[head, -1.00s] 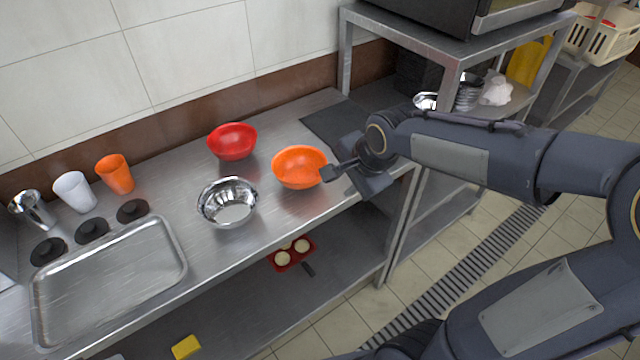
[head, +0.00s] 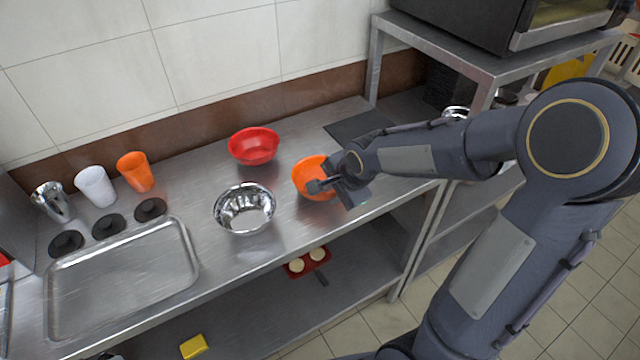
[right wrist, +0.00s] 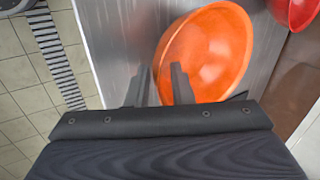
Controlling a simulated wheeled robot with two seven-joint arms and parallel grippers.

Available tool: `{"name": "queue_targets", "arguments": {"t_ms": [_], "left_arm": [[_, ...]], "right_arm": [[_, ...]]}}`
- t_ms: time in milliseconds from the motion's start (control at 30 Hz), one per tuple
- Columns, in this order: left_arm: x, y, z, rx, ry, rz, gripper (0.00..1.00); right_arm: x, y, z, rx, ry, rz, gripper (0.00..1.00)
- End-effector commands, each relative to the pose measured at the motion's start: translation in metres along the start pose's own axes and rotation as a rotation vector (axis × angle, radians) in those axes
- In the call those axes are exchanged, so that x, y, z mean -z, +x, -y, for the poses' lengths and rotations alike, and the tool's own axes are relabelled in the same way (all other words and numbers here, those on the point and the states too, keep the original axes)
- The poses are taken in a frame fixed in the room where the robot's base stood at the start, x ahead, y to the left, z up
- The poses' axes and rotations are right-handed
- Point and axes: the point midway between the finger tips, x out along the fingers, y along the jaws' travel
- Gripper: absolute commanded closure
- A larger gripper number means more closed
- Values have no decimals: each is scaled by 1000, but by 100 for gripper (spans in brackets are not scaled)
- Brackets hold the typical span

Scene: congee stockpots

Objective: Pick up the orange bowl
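The orange bowl (head: 308,173) stands on the steel counter, right of the metal bowl. Its right part is hidden behind my right gripper (head: 320,186), which is at its near right rim. In the right wrist view the orange bowl (right wrist: 215,48) fills the upper middle. There my right gripper (right wrist: 160,82) has its two fingers apart, with the bowl's rim edge showing between them. One finger overlaps the inside of the bowl, the other is outside it. I cannot tell whether either finger touches the rim. My left gripper is not in view.
A red bowl (head: 254,146) stands behind and a shiny metal bowl (head: 244,209) to the left. Further left are a steel tray (head: 120,275), black discs and several cups. A raised steel shelf (head: 450,50) with an oven stands at the right. The counter's front edge is close to the orange bowl.

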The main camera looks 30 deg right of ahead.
Motion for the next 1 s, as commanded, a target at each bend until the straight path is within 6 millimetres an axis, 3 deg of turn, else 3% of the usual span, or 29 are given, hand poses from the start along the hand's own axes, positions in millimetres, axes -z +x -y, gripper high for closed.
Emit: {"name": "queue_targets", "arguments": {"t_ms": [33, 133, 667, 867, 1000], "left_arm": [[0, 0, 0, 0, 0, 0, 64], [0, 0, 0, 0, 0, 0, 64], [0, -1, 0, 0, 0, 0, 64], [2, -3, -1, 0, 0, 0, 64], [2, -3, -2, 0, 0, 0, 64]], "right_arm": [[0, 0, 0, 0, 0, 0, 86], [0, 0, 0, 0, 0, 0, 99], [0, -6, 4, 4, -1, -1, 100], [0, -30, 16, 6, 1, -2, 100], [11, -66, 9, 10, 6, -5, 100]]}}
